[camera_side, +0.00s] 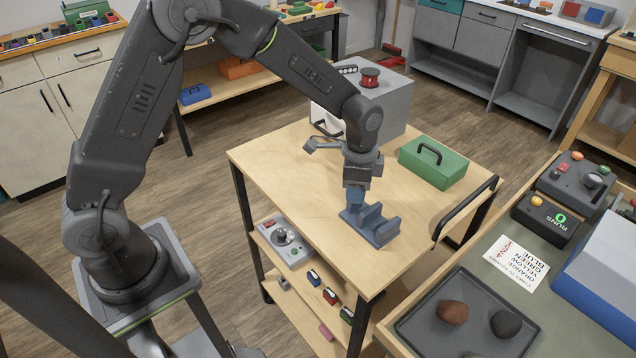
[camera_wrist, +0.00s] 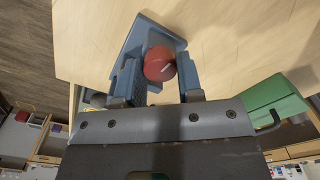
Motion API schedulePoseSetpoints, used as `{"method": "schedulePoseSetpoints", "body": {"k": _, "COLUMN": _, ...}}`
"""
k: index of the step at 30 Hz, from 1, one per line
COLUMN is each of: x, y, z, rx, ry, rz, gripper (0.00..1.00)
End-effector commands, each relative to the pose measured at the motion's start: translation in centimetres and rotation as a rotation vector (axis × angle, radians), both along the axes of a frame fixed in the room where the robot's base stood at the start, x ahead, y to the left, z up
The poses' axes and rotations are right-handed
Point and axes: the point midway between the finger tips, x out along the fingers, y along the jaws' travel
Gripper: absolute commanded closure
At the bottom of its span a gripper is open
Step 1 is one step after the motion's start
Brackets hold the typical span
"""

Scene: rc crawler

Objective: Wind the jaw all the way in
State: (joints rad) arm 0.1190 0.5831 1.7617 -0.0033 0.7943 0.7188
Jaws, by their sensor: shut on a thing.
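A blue-grey vise (camera_side: 381,238) sits on the wooden cart top. In the side view, a gap shows between its upright jaws. My gripper (camera_side: 354,203) points down at the vise's left end. In the wrist view, a round red knob (camera_wrist: 158,65) lies between my two blue fingers, which are shut on it. The vise body (camera_wrist: 146,30) shows just beyond the knob. The knob is hidden in the side view, and the wrist view hides most of the jaw gap.
A green toolbox (camera_side: 433,165) stands on the cart behind the vise, and a grey box (camera_side: 392,104) stands at the back. A black handle (camera_side: 465,212) rises at the cart's right edge. The cart top left of my gripper is clear.

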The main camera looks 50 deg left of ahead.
Motion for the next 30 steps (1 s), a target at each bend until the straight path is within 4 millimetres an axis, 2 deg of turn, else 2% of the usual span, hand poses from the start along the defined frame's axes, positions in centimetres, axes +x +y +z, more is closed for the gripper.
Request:
{"method": "schedulePoseSetpoints", "body": {"k": 6, "x": 0.0, "y": -0.01, "z": 0.03, "rx": 0.0, "ry": 0.0, "rz": -0.193, "gripper": 0.9}}
{"method": "schedulePoseSetpoints", "body": {"k": 15, "x": 0.01, "y": -0.02, "z": 0.04, "rx": 0.0, "ry": 0.0, "rz": -0.222, "gripper": 0.9}}
{"method": "schedulePoseSetpoints", "body": {"k": 24, "x": 0.01, "y": -0.02, "z": 0.05, "rx": 0.0, "ry": 0.0, "rz": -0.464, "gripper": 0.9}}
{"method": "schedulePoseSetpoints", "body": {"k": 30, "x": 0.01, "y": -0.02, "z": 0.05, "rx": 0.0, "ry": 0.0, "rz": -0.476, "gripper": 0.9}}
